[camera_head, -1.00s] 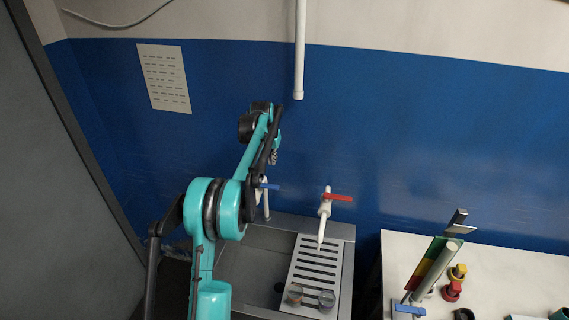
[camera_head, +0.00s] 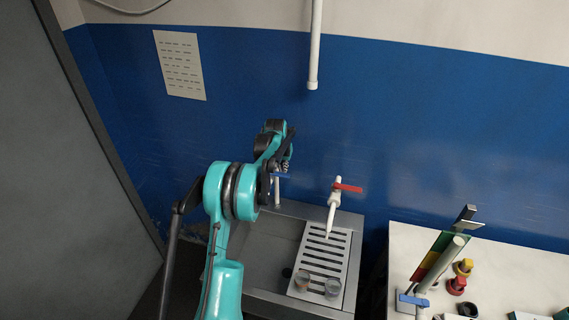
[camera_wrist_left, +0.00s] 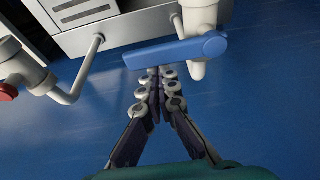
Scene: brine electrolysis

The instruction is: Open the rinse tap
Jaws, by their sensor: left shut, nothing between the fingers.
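A white tap with a blue lever (camera_head: 281,176) stands at the back of the sink, partly hidden by my left arm. In the left wrist view its blue lever (camera_wrist_left: 190,48) lies across the picture just beyond my fingertips. My left gripper (camera_head: 285,167) is at the lever; in the wrist view its fingers (camera_wrist_left: 160,72) are together and empty, tips right at the lever's edge. I cannot tell whether they touch it. A second white tap with a red lever (camera_head: 347,187) stands to the right. My right gripper is not in view.
The steel sink (camera_head: 262,250) has a slotted drain board (camera_head: 323,262) with two small cups on it. A white table (camera_head: 520,265) at the right holds a stand and coloured pieces. A white pipe (camera_head: 315,60) hangs on the blue wall.

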